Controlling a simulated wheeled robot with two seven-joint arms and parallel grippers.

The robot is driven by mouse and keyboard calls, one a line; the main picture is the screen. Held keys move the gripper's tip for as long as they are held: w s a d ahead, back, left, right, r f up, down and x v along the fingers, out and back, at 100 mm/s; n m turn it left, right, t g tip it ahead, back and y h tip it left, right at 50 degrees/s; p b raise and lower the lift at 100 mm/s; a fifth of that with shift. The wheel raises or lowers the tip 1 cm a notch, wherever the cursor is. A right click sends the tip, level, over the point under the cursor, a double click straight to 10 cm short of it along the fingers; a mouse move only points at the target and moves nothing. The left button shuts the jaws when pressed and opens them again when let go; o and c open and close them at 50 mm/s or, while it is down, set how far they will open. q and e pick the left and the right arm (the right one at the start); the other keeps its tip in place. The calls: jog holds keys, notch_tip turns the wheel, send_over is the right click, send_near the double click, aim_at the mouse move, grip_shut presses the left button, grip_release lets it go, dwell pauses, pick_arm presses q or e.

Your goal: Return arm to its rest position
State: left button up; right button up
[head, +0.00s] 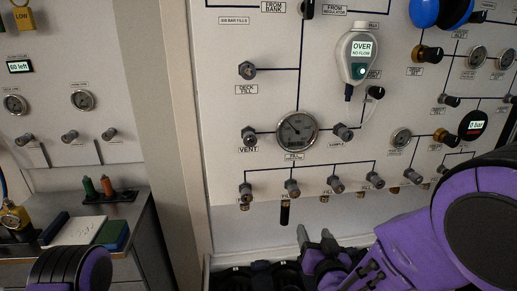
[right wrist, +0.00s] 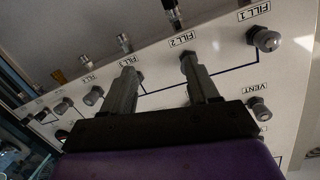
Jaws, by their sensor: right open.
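My right gripper (head: 315,237) is low in front of the fill panel (head: 230,110), below the bottom row of fill valve knobs. My purple right arm comes in from the lower right. In the right wrist view the gripper (right wrist: 160,80) shows two parallel fingers spread apart, with nothing held between them. That view shows the panel upside down, with the labels FILL 1 and FILL 2 and a FILL 1 knob (right wrist: 266,39) beyond the fingers. A purple link of mine shows at the lower left of the head view, but my left gripper is not in it.
The panel carries a large round gauge (head: 297,131), a vent knob (head: 249,135) and a hanging handheld meter (head: 359,55) reading OVER, NO FLOW. A steel bench (head: 140,225) with a green bottle (head: 89,187) stands at left. Dark items lie below the panel.

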jog(key=s+d+f+m+g+h, duration=0.1)
jog(key=s+d+f+g, duration=0.15)
jog(key=f, duration=0.45)
jog(key=s+d+f+m+g+h, duration=0.1)
jog(key=s+d+f+g, duration=0.2)
jog(key=f, duration=0.4)
jog(key=s+d+f+m+g, duration=0.1)
jog(key=s+d+f+g, duration=0.2)
jog(key=s+f, duration=0.6)
jog(key=s+d+f+g+h, duration=0.1)
jog(key=s+d+f+g, duration=0.3)
jog(key=s+f, duration=0.5)
jog(key=s, duration=0.8)
jog(key=shift+d+f+m+g, duration=0.3)
jog(key=shift+f+m+g, duration=0.05)
jog(key=shift+m, duration=0.05)
